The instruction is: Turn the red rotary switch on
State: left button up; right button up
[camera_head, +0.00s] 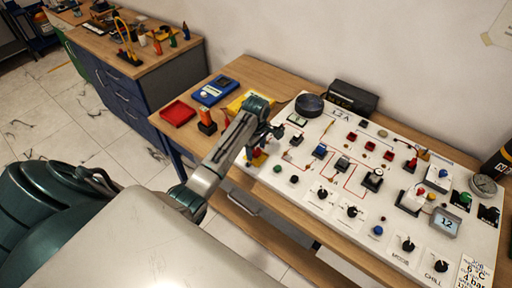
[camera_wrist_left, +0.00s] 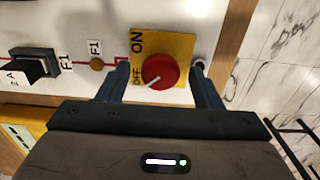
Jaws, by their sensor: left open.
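The red rotary switch (camera_wrist_left: 160,71) is a round red knob on a yellow plate (camera_wrist_left: 178,45) marked ON and OFF. Its white pointer line points toward the OFF mark. My left gripper (camera_wrist_left: 160,68) is open, with one finger on each side of the knob and a visible gap on both sides. In the head view my left gripper (camera_head: 264,145) is at the left end of the white panel, over the yellow plate (camera_head: 257,158), and hides most of the switch. My right gripper is not in view.
The white panel (camera_head: 330,128) holds several switches, knobs and a gauge (camera_head: 483,185) to the right. A black switch (camera_wrist_left: 35,65) is left of the plate in the wrist view. A red tray (camera_head: 178,112) and a blue device (camera_head: 214,91) lie on the wooden table left of the panel.

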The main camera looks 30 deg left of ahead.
pick_arm(q)
jog(key=c, duration=1)
jog(key=shift+m, duration=0.4)
jog(key=m, duration=0.3)
jog(key=shift+m, duration=0.3)
jog(key=m, duration=0.4)
jog(key=shift+m, duration=0.3)
jog(key=m, duration=0.4)
jog(key=shift+m, duration=0.3)
jog(key=shift+r+m, duration=0.1)
jog(key=shift+m, duration=2.1)
